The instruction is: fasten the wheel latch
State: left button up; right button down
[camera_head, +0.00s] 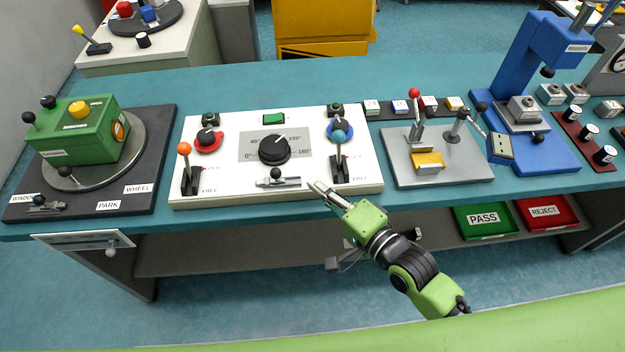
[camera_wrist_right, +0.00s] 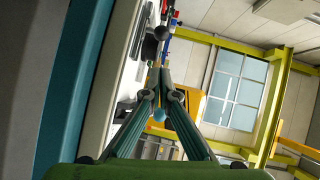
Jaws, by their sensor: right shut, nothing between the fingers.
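A small grey slide latch (camera_head: 278,182) with a black ball knob sits at the front edge of the white panel (camera_head: 230,188), below a black dial wheel (camera_head: 275,149). My right gripper (camera_head: 318,190) is at the panel's front edge, just right of this latch, shut and empty. Another grey latch (camera_head: 42,204) with a black knob is on the dark plate at left, whose labels read WINDOW, PARK and WHEEL. My left gripper is not in view.
An orange-knobbed lever (camera_head: 187,165) and a blue-knobbed lever (camera_head: 339,150) stand on the white panel, the blue one close to my right gripper. A grey fixture (camera_head: 470,170) with a red-knobbed lever is to the right. PASS (camera_head: 485,220) and REJECT (camera_head: 546,212) trays are below.

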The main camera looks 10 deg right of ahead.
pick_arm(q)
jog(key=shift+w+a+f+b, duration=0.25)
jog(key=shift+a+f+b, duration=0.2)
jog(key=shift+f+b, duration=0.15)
pick_arm(e)
jog(key=v, duration=0.6)
jog(key=shift+s, duration=0.2)
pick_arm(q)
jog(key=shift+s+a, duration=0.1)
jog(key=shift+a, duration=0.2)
pick_arm(e)
jog(key=shift+d+r, duration=0.1)
